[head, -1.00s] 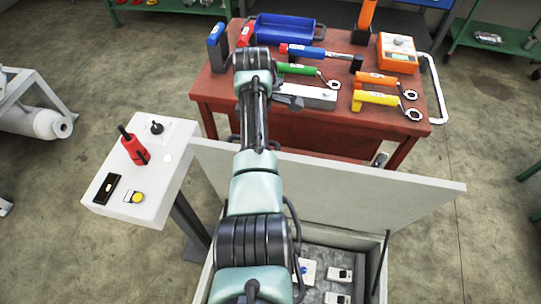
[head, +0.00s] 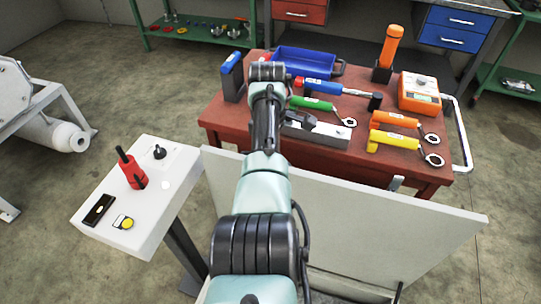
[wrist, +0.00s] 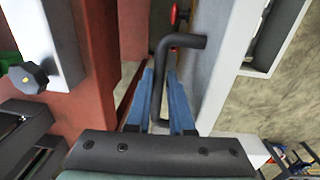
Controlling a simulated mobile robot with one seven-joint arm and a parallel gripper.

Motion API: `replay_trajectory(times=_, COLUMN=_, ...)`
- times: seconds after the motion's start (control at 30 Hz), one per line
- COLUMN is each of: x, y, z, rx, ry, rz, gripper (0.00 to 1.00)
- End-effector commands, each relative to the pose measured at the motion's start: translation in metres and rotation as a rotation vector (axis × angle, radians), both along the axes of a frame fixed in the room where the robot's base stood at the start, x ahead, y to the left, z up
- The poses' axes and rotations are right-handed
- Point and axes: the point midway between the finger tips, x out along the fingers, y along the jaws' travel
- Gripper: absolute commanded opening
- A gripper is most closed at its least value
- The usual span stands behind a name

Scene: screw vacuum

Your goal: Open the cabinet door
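The cabinet door is a large pale grey panel (head: 400,225) in the lower right of the head view, standing away from the cabinet on the near side of the red table. A dark bar props it at its lower right. In the wrist view the door's pale face (wrist: 207,65) runs upright right of centre, with a black bent handle (wrist: 186,41) on it. My gripper's blue fingers (wrist: 160,95) stand on either side of the handle's long bar, with narrow gaps visible. My arm hides the gripper in the head view.
The red table (head: 225,117) with tools stands just behind the door, leaving little room there. A white pedestal panel (head: 150,225) with a red switch (head: 133,172) stands left of my arm. In the wrist view, a dark knob (wrist: 28,77) is at the left.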

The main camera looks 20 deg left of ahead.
Motion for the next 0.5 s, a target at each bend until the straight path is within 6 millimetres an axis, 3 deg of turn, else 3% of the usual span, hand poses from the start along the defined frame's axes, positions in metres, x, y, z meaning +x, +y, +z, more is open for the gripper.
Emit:
replay_trajectory(times=0.03, x=-0.0042, y=-0.0006, z=-0.0065, rx=-0.004, ry=0.015, rz=0.000, gripper=0.28)
replay_trajectory(times=0.13, x=-0.0033, y=-0.0003, z=-0.0049, rx=-0.003, ry=0.011, rz=0.001, gripper=0.46)
replay_trajectory(times=0.5, x=-0.0011, y=0.0001, z=0.0034, rx=0.000, ry=0.003, rz=0.001, gripper=0.47)
